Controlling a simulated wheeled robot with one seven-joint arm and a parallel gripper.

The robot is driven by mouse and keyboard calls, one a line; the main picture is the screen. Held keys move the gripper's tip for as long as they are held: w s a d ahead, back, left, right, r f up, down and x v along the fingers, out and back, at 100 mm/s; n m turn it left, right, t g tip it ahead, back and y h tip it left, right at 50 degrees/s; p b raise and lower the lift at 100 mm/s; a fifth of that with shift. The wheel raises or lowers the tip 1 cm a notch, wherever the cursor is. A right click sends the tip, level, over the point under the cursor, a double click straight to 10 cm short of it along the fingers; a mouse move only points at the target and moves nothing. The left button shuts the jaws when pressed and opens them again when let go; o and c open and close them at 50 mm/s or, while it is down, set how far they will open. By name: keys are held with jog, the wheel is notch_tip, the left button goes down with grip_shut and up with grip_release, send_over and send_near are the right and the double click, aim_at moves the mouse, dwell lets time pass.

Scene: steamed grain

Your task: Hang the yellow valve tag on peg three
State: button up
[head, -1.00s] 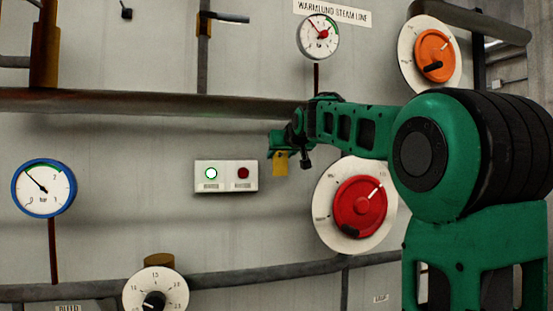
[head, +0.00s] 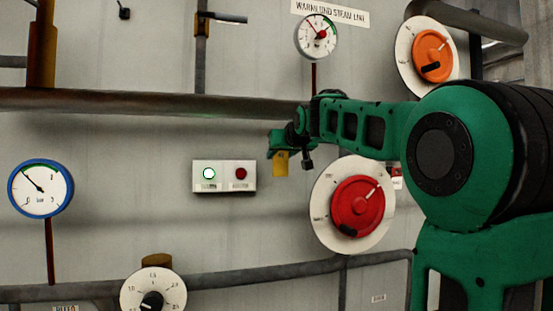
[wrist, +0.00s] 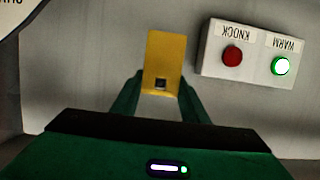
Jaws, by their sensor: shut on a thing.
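The yellow valve tag (head: 280,164) hangs below the end of my arm in the head view, in front of the grey wall. It also shows in the wrist view (wrist: 163,62) as a flat yellow plate with a small dark square near its lower end. My gripper (wrist: 160,92) is shut on the tag; its two green fingers lie on either side of that end. In the head view my gripper (head: 277,150) is partly hidden by its own links. I cannot make out a peg marked three in any view.
A white box (head: 224,177) with a lit green button and a red button is on the wall left of the tag. A red dial (head: 357,206) is to the right below. A brown pipe (head: 150,101) crosses above; a grey pipe (head: 230,277) runs below.

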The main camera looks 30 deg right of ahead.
aim_at(281, 159)
jog(key=shift+s, duration=0.1)
jog(key=shift+s+a, duration=0.25)
jog(key=shift+s, duration=0.65)
jog(key=shift+s+a, duration=0.3)
jog(key=shift+s, duration=0.55)
jog(key=shift+s+a, duration=0.25)
jog(key=shift+s, duration=0.75)
jog(key=shift+f, duration=0.1)
